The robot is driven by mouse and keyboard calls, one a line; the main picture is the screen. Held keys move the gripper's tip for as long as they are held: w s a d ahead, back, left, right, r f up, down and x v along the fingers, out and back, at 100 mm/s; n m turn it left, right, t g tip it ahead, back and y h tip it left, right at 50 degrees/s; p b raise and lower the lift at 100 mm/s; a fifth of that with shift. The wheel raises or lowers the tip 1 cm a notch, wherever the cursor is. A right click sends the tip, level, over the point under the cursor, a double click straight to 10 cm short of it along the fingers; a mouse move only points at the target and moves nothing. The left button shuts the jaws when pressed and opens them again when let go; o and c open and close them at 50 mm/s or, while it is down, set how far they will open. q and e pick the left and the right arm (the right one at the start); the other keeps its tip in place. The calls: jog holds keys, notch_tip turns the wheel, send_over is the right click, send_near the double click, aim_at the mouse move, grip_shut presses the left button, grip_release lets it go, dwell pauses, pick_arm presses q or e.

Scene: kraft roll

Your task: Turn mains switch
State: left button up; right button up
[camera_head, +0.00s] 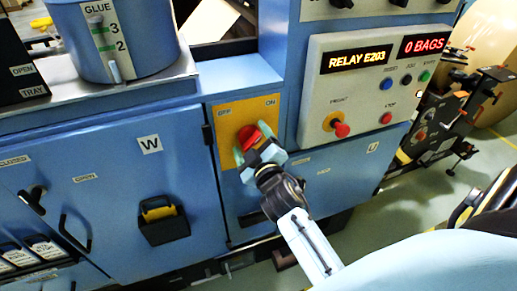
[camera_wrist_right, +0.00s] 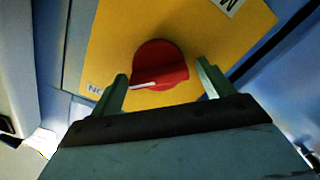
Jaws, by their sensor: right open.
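The mains switch is a red rotary knob (camera_head: 249,135) on a yellow plate (camera_head: 228,123) on the blue machine front. The plate has an OFF label at its upper left and an ON label at its upper right. In the right wrist view the red knob (camera_wrist_right: 160,62) shows a white pointer line aimed left, toward a small label. My right gripper (camera_head: 252,144) is open, its green fingers on either side of the knob in the picture. It also shows in the right wrist view (camera_wrist_right: 161,72), with gaps beside the knob. Contact is not visible. My left gripper is out of view.
A grey control panel (camera_head: 312,105) with a RELAY E203 display, a red-and-yellow knob (camera_head: 340,128) and several buttons is right of the switch. A blue glue pot (camera_head: 145,40) stands on the ledge at upper left.

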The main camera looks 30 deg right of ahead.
jog(key=b+v, duration=0.1)
jog(key=v, duration=1.2)
jog(key=shift+d, duration=0.1)
jog(key=s+a+f+g+y, duration=0.2)
jog(key=a+f, duration=0.1)
jog(key=f, duration=0.8)
jog(key=s+a+f+g+y, duration=0.1)
jog(key=a+f+g, duration=0.15)
jog(key=f, duration=0.75)
jog(key=s+a+f+g+y, duration=0.2)
jog(key=f+g, duration=0.1)
jog(key=f, duration=0.8)
jog(key=s+f+m+g, duration=0.2)
jog(key=s+f+g, duration=0.2)
jog(key=s+f, duration=0.8)
jog(key=s+d+f+m+g, duration=0.1)
jog(key=s+d+f+g, duration=0.1)
jog(key=s, duration=0.5)
jog(key=s+d+f+g, duration=0.3)
jog(key=s+f, duration=0.3)
jog(key=s, duration=0.2)
jog(key=shift+d+f+m+h, duration=0.3)
jog(key=shift+d+f+m, duration=0.1)
jog(key=shift+d, duration=0.45)
